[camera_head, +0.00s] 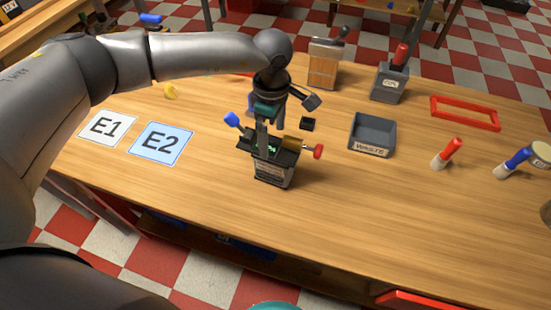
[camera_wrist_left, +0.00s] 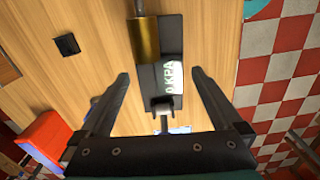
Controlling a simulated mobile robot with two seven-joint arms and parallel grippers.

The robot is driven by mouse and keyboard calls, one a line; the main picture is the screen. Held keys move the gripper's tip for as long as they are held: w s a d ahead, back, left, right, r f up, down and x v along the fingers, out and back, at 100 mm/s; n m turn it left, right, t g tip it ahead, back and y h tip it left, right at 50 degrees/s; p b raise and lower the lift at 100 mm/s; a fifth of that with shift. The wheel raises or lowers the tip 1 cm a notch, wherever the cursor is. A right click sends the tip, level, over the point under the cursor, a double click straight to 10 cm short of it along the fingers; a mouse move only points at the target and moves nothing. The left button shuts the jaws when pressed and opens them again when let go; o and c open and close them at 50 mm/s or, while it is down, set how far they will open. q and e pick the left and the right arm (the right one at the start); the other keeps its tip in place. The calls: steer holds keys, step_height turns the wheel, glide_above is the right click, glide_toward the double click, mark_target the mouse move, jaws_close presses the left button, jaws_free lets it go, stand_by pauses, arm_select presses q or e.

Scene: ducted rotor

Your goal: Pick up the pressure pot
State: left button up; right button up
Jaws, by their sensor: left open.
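The pressure pot (camera_head: 273,172) is a dark box near the table's front middle, with a red knob to its right and a blue-ended part to its left. In the left wrist view the pot (camera_wrist_left: 172,78) shows a "0 KPA" display and a brass cylinder. My left gripper (camera_head: 268,143) points down over the pot, hiding part of its top. In the wrist view its open fingers (camera_wrist_left: 160,76) lie on either side of the pot, with gaps visible. I cannot tell how far the fingertips are above it or whether they touch. My right gripper is not in view.
Cards E1 (camera_head: 107,126) and E2 (camera_head: 161,144) lie left. A small black block (camera_head: 307,124) and the waste tray (camera_head: 373,134) are right of the pot. Behind stand a wooden block (camera_head: 324,64) and a grey holder (camera_head: 389,82). The table's front right is clear.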

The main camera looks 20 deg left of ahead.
arm_select(q)
steer(key=f, duration=0.8)
steer(key=shift+d+f, duration=0.25)
steer(key=shift+f, duration=0.1)
steer(key=shift+c, duration=0.2)
jaws_close()
